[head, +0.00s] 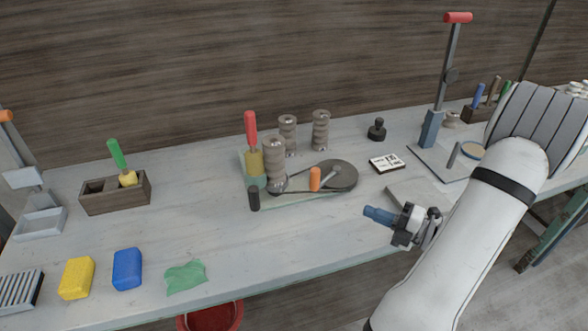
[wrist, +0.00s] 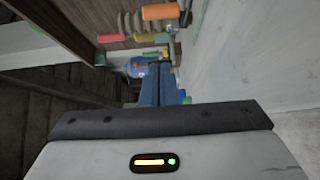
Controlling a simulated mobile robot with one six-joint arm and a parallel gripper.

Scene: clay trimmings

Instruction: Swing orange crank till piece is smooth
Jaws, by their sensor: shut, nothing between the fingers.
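The orange crank handle (head: 314,179) stands upright on a dark grey disc (head: 340,175) at the middle of the bench. An orange cylinder, probably this handle (wrist: 160,11), shows at the top of the wrist view. Ridged grey-brown rollers, one at the front (head: 275,165), stand beside the disc on a pale green base (head: 310,200). I cannot tell a separate clay piece or how smooth it is. My gripper (head: 368,211), with blue fingers (wrist: 160,66), is shut and empty. It is right of and nearer than the crank, apart from it, pointing left.
A red-handled lever (head: 251,128) and a black peg (head: 254,199) flank the rollers. A white card (head: 386,163) and a black knob (head: 377,130) lie behind my gripper. Yellow (head: 77,278) and blue (head: 127,268) blocks and a green cloth (head: 185,277) lie front left.

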